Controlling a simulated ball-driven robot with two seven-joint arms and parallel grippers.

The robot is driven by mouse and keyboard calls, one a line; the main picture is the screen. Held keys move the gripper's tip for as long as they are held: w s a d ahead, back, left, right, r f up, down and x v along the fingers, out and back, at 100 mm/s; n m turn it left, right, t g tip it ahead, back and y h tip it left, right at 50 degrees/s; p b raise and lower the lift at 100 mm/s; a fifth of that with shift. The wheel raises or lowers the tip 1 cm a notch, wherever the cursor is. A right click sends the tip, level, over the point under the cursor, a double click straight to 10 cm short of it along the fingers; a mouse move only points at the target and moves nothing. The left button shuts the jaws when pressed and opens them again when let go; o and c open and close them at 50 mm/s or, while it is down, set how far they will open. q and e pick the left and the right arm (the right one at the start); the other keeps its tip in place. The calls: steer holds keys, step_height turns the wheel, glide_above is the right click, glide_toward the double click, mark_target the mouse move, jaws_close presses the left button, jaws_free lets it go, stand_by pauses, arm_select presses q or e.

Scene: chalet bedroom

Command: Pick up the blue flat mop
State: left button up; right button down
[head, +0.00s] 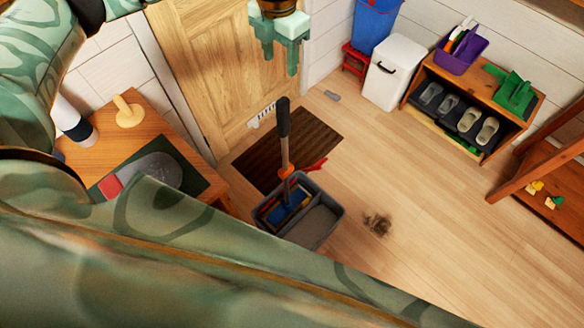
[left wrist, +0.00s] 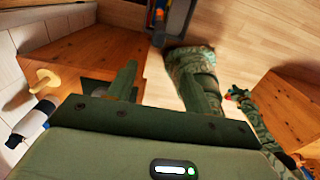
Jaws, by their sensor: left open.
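The blue flat mop stands in a grey two-part bucket (head: 318,225), its blue head (head: 286,208) low in the left part. Its handle (head: 285,150) rises nearly upright to a black grip at the top. The bucket also shows at the top of the left wrist view (left wrist: 181,18). My left gripper (head: 281,62) is open and empty, at the top of the head view, above the black grip in the picture and apart from it. Its two spread fingers show in the left wrist view (left wrist: 160,88).
A wooden table (head: 150,135) with a dark mat and a plate stands left of the bucket. A dark floor mat (head: 262,165) lies behind it. A shoe shelf (head: 470,95), white bin (head: 394,72) and blue bin (head: 375,25) stand back right. Floor around a dark stain (head: 377,223) is clear.

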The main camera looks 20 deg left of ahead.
mark_target(283, 100)
arm_select(q)
steer(key=f, duration=0.5)
steer(key=f+b, duration=0.1)
steer(key=f, duration=0.4)
steer(key=shift+w+f, duration=0.2)
steer(key=shift+f, duration=0.15)
step_height(283, 100, down, 6)
steer(key=shift+w+a+r+b, duration=0.1)
steer(key=shift+r+b, duration=0.15)
steer(key=shift+b, duration=0.5)
steer(key=shift+r, duration=0.1)
jaws_close()
